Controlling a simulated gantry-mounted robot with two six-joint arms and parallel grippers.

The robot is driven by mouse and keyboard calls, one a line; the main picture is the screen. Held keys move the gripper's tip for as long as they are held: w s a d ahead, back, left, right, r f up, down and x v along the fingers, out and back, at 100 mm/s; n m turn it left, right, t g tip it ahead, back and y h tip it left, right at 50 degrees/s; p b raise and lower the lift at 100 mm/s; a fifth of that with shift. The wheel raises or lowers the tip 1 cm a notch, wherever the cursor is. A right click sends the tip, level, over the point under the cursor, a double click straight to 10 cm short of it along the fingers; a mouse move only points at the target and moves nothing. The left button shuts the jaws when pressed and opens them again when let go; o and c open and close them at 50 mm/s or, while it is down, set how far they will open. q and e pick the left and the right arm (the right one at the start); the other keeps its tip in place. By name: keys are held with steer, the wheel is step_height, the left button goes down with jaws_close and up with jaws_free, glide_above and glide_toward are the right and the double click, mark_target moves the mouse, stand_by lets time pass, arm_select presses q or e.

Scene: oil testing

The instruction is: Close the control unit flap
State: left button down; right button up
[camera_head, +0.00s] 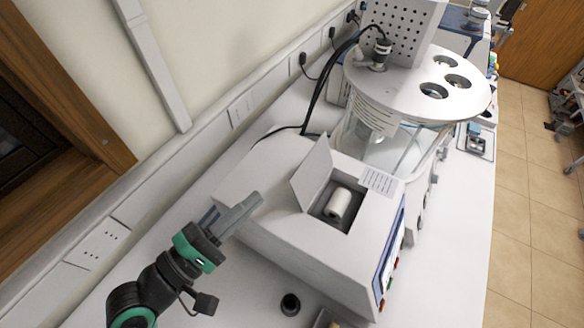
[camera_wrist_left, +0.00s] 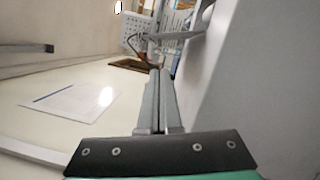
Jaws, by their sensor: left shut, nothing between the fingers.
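The control unit (camera_head: 310,230) is a white box on the bench in the head view. Its flap (camera_head: 312,175) stands raised at the left side of the opening in the top. A white paper roll (camera_head: 338,203) lies in that open compartment. My left gripper (camera_head: 254,200) is shut and empty, to the left of the flap and apart from it, over the unit's left edge. In the left wrist view the two fingers (camera_wrist_left: 160,75) lie together, with a large grey surface close on their right. My right gripper is not in view.
A glass bath with a round white lid (camera_head: 415,85) stands behind the unit. Black cables (camera_head: 325,75) run between the wall and the bath. A small dark round object (camera_head: 290,304) lies on the bench in front. A paper sheet (camera_wrist_left: 75,102) shows in the wrist view.

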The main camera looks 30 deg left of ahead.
mark_target(311, 171)
arm_select(q)
steer(key=shift+a+f, duration=0.1)
steer(key=shift+a, duration=0.15)
steer(key=shift+w+d, duration=0.15)
steer(key=shift+w, duration=0.2)
steer(key=p+x, duration=0.2)
steer(key=x, duration=0.6)
steer(key=shift+w, duration=0.25)
steer(key=shift+w+d, duration=0.1)
steer(key=shift+w, duration=0.35)
steer(key=shift+d, duration=0.1)
